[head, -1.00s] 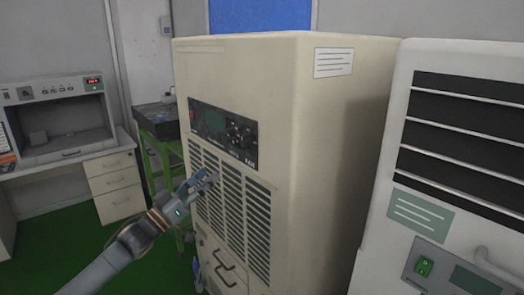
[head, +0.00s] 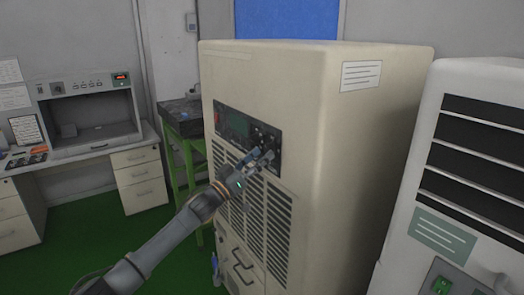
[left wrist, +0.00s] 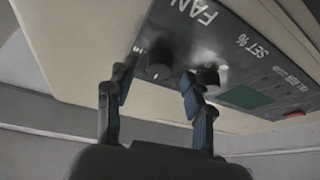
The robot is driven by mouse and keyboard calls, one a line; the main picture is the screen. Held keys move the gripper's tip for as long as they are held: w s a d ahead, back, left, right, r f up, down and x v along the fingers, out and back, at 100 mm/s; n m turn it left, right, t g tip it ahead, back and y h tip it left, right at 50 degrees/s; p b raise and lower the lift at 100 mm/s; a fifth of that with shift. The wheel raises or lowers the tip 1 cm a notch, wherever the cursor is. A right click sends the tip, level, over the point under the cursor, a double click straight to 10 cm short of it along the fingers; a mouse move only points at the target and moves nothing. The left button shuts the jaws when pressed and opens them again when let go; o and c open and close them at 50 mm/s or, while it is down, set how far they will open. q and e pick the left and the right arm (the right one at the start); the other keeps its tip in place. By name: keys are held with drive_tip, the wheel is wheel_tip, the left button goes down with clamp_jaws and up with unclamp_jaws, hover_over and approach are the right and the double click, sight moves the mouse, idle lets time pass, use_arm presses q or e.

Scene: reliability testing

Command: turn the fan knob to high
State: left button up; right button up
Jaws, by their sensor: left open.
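The beige cabinet (head: 300,110) carries a dark control panel (head: 235,128) with several knobs. My left gripper (head: 264,154) is open in front of the lower right of this panel and partly hides the knobs there. In the left wrist view, a round dark knob (left wrist: 159,66) lines up with the printed FAN label (left wrist: 194,11) and appears between my open left fingertips (left wrist: 157,82). Contact cannot be told. A second knob (left wrist: 207,76), near the SET % label (left wrist: 251,42), is close to the right fingertip. The knob's setting is not readable. My right gripper is not in view.
Louvred vents (head: 262,205) lie below the panel. A white machine (head: 465,165) stands close on the right. A green stand (head: 184,150) and a bench with drawers (head: 140,180) are at the left. Green floor (head: 90,245) is open at lower left.

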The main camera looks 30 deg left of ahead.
use_arm(q)
drive_tip(key=shift+w+d+r, duration=0.15)
drive_tip(key=shift+w+r, duration=0.1)
drive_tip(key=shift+w, duration=0.25)
